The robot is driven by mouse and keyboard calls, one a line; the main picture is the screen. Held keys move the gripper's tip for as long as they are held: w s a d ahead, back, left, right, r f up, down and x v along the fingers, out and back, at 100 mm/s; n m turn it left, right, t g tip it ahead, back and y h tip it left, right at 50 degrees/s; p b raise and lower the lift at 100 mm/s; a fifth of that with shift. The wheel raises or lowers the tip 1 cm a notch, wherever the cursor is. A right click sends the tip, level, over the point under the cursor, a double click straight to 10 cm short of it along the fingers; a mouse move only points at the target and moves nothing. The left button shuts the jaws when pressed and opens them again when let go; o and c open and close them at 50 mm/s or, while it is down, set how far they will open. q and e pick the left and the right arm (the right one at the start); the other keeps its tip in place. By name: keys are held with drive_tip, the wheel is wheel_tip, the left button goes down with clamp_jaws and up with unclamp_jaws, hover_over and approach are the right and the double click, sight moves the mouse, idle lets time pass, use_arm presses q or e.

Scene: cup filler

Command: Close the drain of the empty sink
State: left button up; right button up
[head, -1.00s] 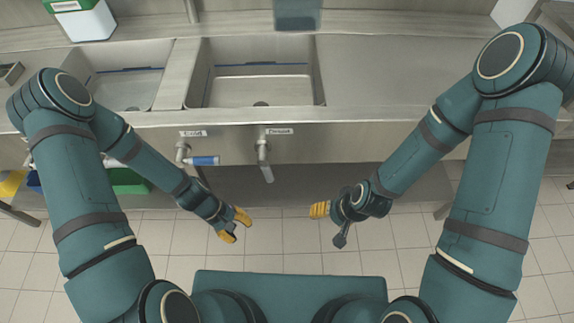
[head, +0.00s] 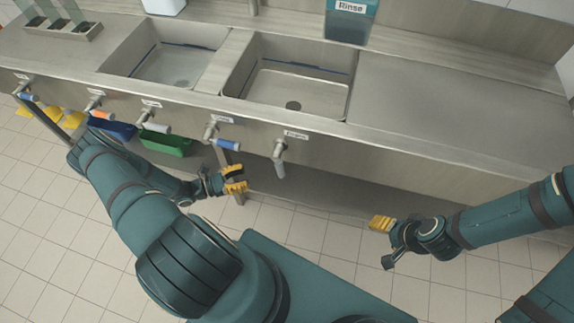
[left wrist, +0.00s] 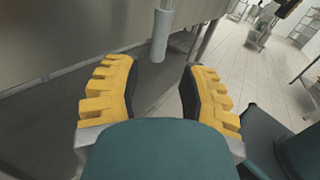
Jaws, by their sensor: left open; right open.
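Two steel sinks are set in the counter. The right sink (head: 260,90) looks empty, with a dark round drain (head: 293,105) in its floor. The left sink (head: 150,70) has a pale floor; I cannot tell if it holds water. Below the right sink, a valve with a grey handle (head: 279,152) hangs downward on the counter front. My left gripper (head: 234,181) is open and empty, below the blue handle. A pale cylindrical handle (left wrist: 160,35) shows beyond its fingers in the left wrist view. My right gripper (head: 384,240) is open, apart from the counter.
More valves with orange (head: 102,115) and white (head: 157,129) handles line the front at left. Blue (head: 112,128) and green (head: 166,143) bins sit below. A rinse container (head: 350,25) stands behind the right sink. The counter's right side is clear.

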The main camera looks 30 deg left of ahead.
sight(280, 167)
use_arm(q)
drive_tip(key=x, duration=1.3)
drive_tip(key=shift+d+p, duration=0.1)
drive_tip(key=shift+p, duration=0.2)
drive_tip(key=shift+o, duration=0.2)
clamp_jaws()
